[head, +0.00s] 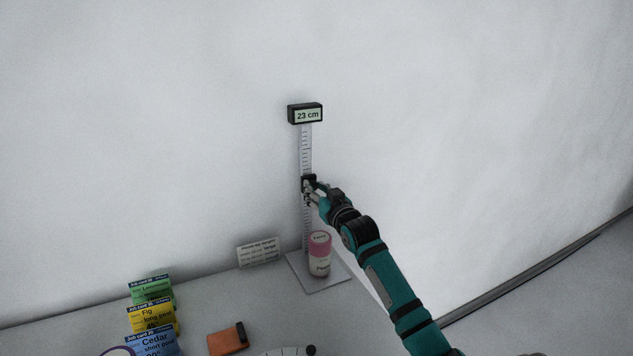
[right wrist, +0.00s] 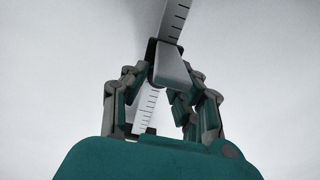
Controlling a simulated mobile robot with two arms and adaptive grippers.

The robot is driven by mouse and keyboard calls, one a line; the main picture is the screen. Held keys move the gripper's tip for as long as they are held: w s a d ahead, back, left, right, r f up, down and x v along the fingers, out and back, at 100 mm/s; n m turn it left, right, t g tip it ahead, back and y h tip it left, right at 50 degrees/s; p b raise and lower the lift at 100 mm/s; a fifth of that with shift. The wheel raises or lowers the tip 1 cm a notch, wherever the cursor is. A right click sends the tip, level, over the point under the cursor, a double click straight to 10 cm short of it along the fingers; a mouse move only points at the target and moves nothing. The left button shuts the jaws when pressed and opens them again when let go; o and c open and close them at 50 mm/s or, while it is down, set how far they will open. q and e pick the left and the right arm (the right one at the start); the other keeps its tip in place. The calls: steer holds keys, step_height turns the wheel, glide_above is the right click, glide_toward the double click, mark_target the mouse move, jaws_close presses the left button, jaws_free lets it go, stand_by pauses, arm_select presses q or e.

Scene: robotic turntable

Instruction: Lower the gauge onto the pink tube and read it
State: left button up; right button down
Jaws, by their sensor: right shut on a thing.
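The height gauge (head: 306,150) is an upright ruled scale on a grey base plate, and its display (head: 307,115) at the top reads "23 cm". A pink tube (head: 319,255) with a pale label stands upright on the base plate, beside the scale. My right gripper (head: 309,188) is shut on the gauge's dark slider, well above the tube with a clear gap. In the right wrist view the fingers (right wrist: 165,90) close around the slider, and the ruled scale (right wrist: 173,20) runs through it. My left gripper is not in view.
A small printed card (head: 259,252) stands left of the gauge. An orange block (head: 228,340) and part of a round dial (head: 285,351) are at the bottom. A pale wall is behind.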

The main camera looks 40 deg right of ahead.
steer(key=b, duration=0.5)
glide_toward(308, 214)
steer(key=x, duration=0.4)
steer(key=shift+w+f, duration=0.1)
steer(key=c, duration=1.1)
jaws_free()
steer(key=shift+o, duration=0.2)
steer(key=v, duration=1.2)
steer(key=shift+d, duration=0.1)
